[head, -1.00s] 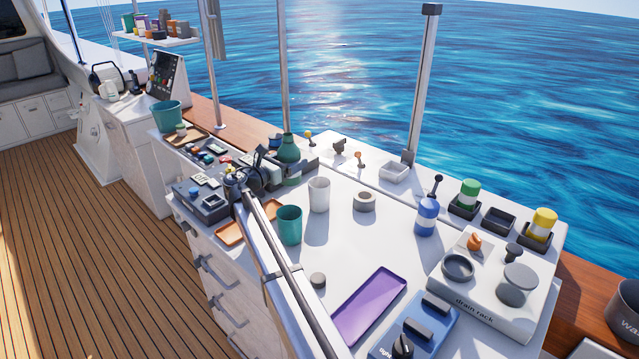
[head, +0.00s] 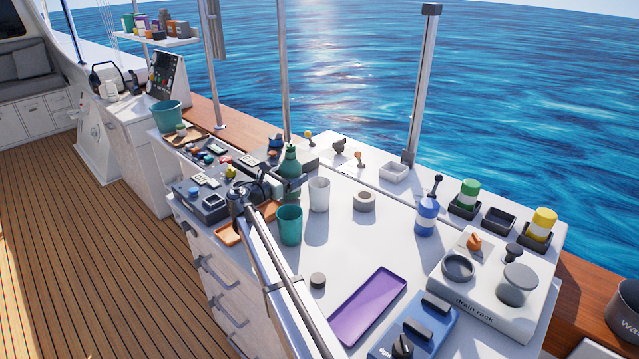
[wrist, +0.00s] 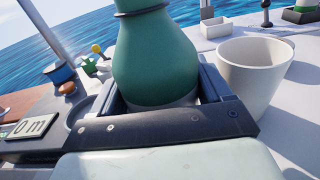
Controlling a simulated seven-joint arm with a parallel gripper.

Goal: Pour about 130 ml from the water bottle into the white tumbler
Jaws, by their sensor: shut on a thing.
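The green water bottle (head: 289,178) is upright between the jaws of my gripper (head: 282,187), left of the white tumbler in the head view. In the wrist view, my gripper (wrist: 165,88) is shut around the lower body of the bottle (wrist: 155,55); the bottle's top is out of frame. The white tumbler (head: 319,195) stands upright on the white counter, close to the bottle but apart from it. In the wrist view, the tumbler (wrist: 252,82) is just right of the gripper. I cannot tell whether the bottle's base touches the counter.
A teal cup (head: 289,226) stands in front of the tumbler. A grey ring (head: 364,201) lies to its right, and a blue-and-white bottle (head: 427,215) stands farther right. An orange tray (head: 229,235) is beside my arm. Counter between ring and purple tray (head: 368,306) is mostly clear.

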